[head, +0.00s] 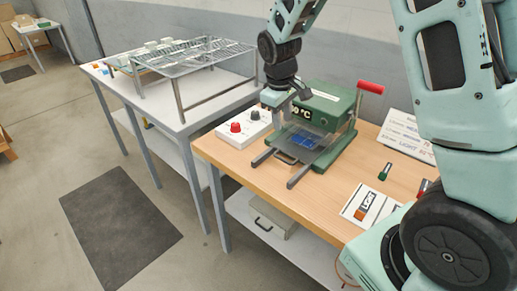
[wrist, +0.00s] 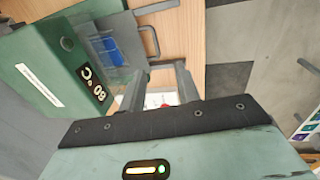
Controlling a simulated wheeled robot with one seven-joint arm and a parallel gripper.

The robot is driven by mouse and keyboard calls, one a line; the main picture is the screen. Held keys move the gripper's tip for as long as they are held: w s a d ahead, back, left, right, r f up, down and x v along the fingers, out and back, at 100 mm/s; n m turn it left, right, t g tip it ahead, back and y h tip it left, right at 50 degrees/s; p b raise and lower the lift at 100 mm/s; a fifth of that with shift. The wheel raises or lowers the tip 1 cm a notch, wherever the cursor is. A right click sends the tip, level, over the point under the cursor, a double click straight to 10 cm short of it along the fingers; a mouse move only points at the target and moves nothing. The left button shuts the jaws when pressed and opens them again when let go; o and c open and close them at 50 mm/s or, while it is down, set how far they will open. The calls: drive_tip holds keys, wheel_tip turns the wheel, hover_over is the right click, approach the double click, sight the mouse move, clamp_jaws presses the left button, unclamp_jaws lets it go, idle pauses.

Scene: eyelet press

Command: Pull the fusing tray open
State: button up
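The green press (head: 330,108) stands on the wooden bench, with a display reading about 60 °C; it also fills the left of the wrist view (wrist: 45,65). Its fusing tray (head: 290,150) sits low between two dark rails, its front edge partway along them. A blue piece (head: 305,143) lies on the tray, partly behind a clear shield. The tray's handle (head: 284,159) faces forward and shows in the wrist view (wrist: 154,42). My gripper (head: 300,92) is above the press's front left, apart from the handle. Its two fingers (wrist: 158,82) are spread with nothing between them.
A white control box (head: 243,128) with a red button and a dark knob stands left of the press. A red-handled lever (head: 370,87) rises at its right. A wire rack (head: 195,57) stands on the table to the left. Bench space in front of the rails is clear.

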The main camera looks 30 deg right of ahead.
drive_tip(key=w+d, duration=0.1)
drive_tip(key=p, duration=0.5)
approach(285, 160)
drive_tip(key=f, duration=0.5)
drive_tip(key=d+f, duration=0.1)
drive_tip(key=f, duration=0.1)
drive_tip(key=shift+w+f, duration=0.35)
drive_tip(key=shift+w, duration=0.05)
drive_tip(key=shift+c, duration=0.3)
